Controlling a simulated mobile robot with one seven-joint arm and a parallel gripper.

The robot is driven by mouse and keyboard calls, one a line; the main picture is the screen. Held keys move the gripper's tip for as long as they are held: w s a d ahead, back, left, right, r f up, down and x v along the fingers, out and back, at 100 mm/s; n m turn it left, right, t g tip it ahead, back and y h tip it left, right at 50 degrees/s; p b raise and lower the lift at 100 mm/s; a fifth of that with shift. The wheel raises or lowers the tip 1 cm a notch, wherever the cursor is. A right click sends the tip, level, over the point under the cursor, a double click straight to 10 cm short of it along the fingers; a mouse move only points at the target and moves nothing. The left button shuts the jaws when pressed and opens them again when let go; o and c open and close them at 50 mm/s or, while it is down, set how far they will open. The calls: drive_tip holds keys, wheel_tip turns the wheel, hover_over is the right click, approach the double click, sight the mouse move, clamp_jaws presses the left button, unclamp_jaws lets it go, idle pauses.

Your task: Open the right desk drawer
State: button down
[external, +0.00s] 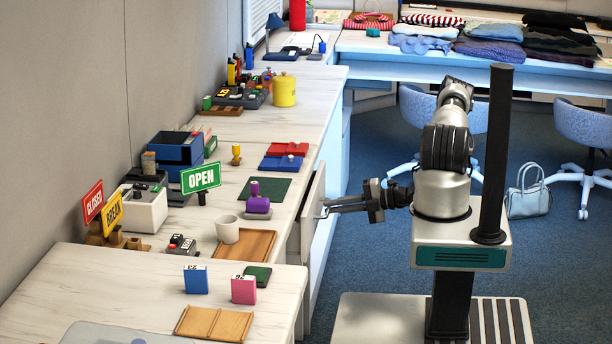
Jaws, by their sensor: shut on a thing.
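A white drawer front (307,225) stands at the right edge of the long white desk (226,182), in the middle of the external view. It seems to stand slightly out from the desk edge; how far is hard to tell at this angle. My gripper (325,208) reaches in from the right, level with the drawer front, and is shut on the drawer's handle. The handle is small and mostly hidden by the fingers. The inside of the drawer is not visible.
On the desk near the drawer are a brown wooden tray (246,246), a white cup (228,229) and a purple stamp (257,203). A nearer desk (120,285) lies at lower left. Blue carpet (375,265) is clear below my arm. Chairs (585,130) and a bag (529,195) stand behind.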

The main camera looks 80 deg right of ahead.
drive_tip(key=f+v, duration=0.2)
drive_tip(key=v, duration=0.7)
drive_tip(key=f+b+v, duration=0.1)
drive_tip(key=v, duration=0.8)
drive_tip(key=shift+s+f, duration=0.35)
drive_tip(key=shift+s, duration=0.25)
drive_tip(key=c, duration=1.9)
unclamp_jaws()
drive_tip(key=shift+o, duration=0.2)
drive_tip(key=p+v, duration=0.1)
drive_tip(key=v, duration=1.6)
drive_tip(key=shift+s, duration=0.2)
